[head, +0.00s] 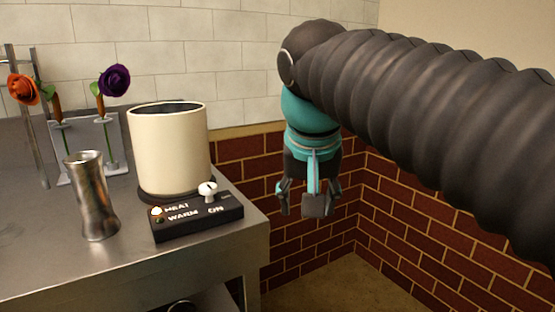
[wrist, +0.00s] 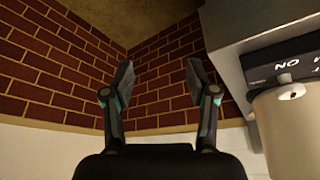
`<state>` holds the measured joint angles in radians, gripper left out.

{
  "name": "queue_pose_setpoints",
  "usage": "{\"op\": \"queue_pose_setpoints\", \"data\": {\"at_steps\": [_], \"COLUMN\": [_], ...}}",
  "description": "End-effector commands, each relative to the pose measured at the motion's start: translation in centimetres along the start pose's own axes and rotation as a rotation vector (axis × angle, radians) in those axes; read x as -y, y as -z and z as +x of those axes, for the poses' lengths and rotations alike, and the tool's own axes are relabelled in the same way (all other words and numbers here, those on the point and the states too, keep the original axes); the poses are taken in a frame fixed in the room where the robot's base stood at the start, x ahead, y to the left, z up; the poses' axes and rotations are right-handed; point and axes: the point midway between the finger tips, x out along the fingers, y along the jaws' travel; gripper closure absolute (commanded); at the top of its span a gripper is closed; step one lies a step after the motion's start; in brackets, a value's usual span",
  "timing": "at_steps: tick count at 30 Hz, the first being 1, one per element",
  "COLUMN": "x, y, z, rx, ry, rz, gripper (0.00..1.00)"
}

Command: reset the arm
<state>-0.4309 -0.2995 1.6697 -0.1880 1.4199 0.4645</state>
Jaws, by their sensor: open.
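My gripper (head: 308,203) hangs from the arm in the head view, fingers pointing down. It is to the right of the metal table, over the floor, apart from everything. In the wrist view my gripper (wrist: 159,90) shows two fingers spread wide with nothing between them, only brick wall and floor beyond.
A steel table (head: 100,280) bears a cream pot (head: 170,150) on a black heater (head: 195,215) with a white knob, a metal vase (head: 92,195), and a rack with an orange flower (head: 24,90) and a purple flower (head: 114,80). A brick wall (head: 400,220) stands behind.

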Motion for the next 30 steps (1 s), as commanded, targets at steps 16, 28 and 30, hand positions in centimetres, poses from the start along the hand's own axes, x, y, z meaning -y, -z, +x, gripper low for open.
{"op": "queue_pose_setpoints", "data": {"at_steps": [16, 28, 30], "x": [-10.7, -11.5, -11.5], "y": [-15.5, -17.9, -17.9], "z": [13.7, 15.8, 15.8], "rx": [-0.079, -0.095, -0.094], "ry": [0.030, 0.027, 0.027], "rz": [-0.029, -0.032, -0.032], "gripper": [0.42, 0.42, 0.42]}}
